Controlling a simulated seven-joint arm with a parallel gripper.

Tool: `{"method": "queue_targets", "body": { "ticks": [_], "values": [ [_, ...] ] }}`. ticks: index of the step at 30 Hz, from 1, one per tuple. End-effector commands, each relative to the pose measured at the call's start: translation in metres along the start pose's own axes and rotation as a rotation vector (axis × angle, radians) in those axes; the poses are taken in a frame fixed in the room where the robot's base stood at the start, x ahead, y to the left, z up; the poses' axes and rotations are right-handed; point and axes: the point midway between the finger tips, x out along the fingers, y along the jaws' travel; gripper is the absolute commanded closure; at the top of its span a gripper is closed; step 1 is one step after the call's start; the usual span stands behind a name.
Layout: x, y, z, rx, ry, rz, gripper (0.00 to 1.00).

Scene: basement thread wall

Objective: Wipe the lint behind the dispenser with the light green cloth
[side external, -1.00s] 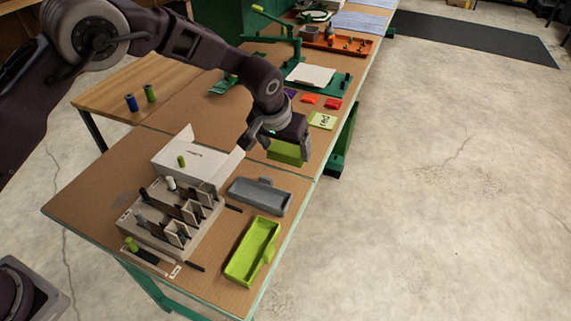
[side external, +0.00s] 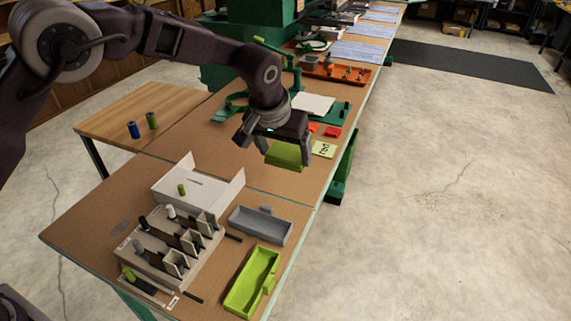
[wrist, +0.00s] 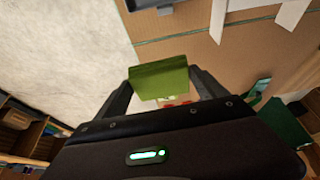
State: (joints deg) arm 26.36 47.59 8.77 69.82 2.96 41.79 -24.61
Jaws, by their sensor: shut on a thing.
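My gripper (side external: 268,142) is shut on the light green cloth (side external: 284,154), a folded block hanging from the fingers over the right part of the table. The cloth also shows between the fingers in the wrist view (wrist: 160,82). The dispenser (side external: 166,262) is a pale unit with several slots and dark clips, standing at the near left of the table, well away from my gripper. A faint grey patch (side external: 121,228), which looks like the lint, lies on the board at the dispenser's left side.
A grey tray (side external: 262,226) and a lime green tray (side external: 250,284) sit right of the dispenser. An open white box (side external: 200,182) adjoins it. A note (side external: 323,149) and red cards lie near the cloth. Two spools (side external: 142,126) stand on the wooden side table.

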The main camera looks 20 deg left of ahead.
Motion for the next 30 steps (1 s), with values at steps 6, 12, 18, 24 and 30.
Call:
{"method": "queue_targets", "body": {
  "ticks": [6, 12, 18, 24, 30],
  "values": [
    [0.003, -0.045, 0.009, -0.173, -0.004, -0.077, 0.51],
    [0.0, -0.108, 0.026, -0.437, -0.005, -0.188, 0.51],
    [-0.017, -0.203, 0.067, -0.882, -0.003, -0.374, 0.51],
    [-0.049, -0.293, 0.136, -1.429, -0.003, -0.601, 0.51],
    [-0.076, -0.335, 0.193, -1.81, -0.002, -0.759, 0.51]
  ]
}}
